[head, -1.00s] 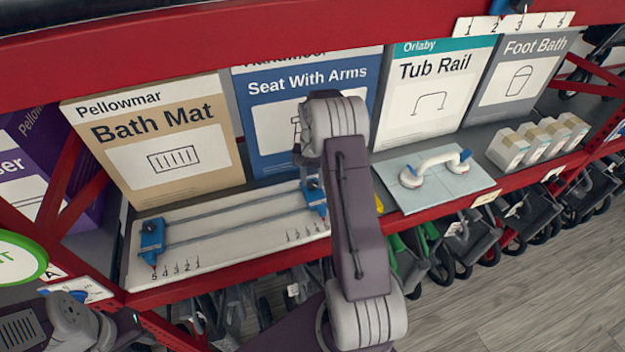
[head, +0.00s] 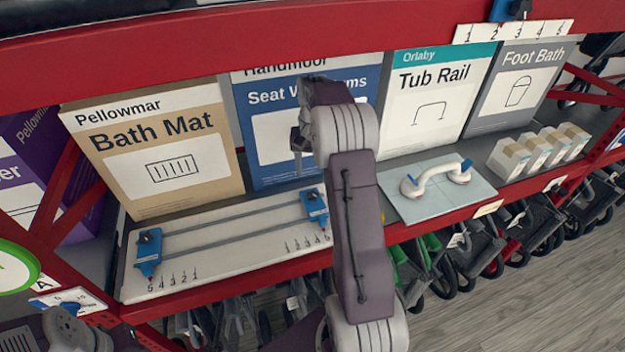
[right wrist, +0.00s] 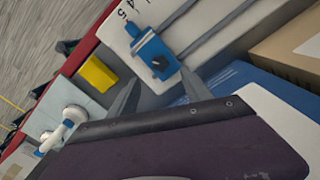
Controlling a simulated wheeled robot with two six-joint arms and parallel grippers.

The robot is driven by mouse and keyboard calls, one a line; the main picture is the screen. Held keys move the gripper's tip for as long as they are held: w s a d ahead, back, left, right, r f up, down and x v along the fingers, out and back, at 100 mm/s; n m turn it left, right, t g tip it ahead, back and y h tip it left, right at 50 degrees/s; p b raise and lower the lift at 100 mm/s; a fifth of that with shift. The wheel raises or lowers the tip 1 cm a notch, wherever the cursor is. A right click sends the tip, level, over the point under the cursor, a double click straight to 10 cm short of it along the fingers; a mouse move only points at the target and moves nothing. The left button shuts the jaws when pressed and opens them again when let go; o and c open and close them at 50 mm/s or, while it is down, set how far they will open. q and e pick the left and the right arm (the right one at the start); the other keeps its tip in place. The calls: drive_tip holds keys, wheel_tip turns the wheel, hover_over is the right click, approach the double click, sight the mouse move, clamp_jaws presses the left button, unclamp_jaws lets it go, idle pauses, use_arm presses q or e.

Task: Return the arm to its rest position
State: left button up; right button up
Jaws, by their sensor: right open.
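My right arm (head: 357,225) rises through the middle of the head view, in front of the shelf. My right gripper (head: 298,140) is at its upper end, in front of the blue Seat With Arms box (head: 262,110), and partly hidden by the wrist. In the right wrist view the two fingers of the right gripper (right wrist: 160,92) are apart with nothing held between them. Beyond them is a blue slider block (right wrist: 152,52) on the white railed board (head: 205,268). My left gripper does not show.
Bath Mat (head: 160,150), Tub Rail (head: 435,100) and Foot Bath (head: 518,88) boxes stand along the shelf. A white grab handle (head: 436,178) sits on a pale plate. A yellow block (right wrist: 98,73) is beside the board.

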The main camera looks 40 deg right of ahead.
drive_tip(key=shift+w, duration=0.1)
idle(0.4)
drive_tip(key=s+a+f+n+b, duration=0.2)
drive_tip(key=a+f+b, duration=0.15)
drive_tip(key=a, duration=0.45)
drive_tip(key=s+a+f+n+b, duration=0.25)
drive_tip(key=a+b, duration=0.25)
drive_tip(key=a, duration=0.3)
drive_tip(key=s+a+f+n+t+b, duration=0.1)
drive_tip(key=s+a+f+n, duration=0.3)
drive_tip(key=s+f, duration=0.7)
drive_tip(key=shift+s+a+b, duration=0.5)
drive_tip(key=shift+s+b, duration=0.4)
drive_tip(key=shift+s, duration=0.05)
drive_tip(key=shift+f, duration=0.1)
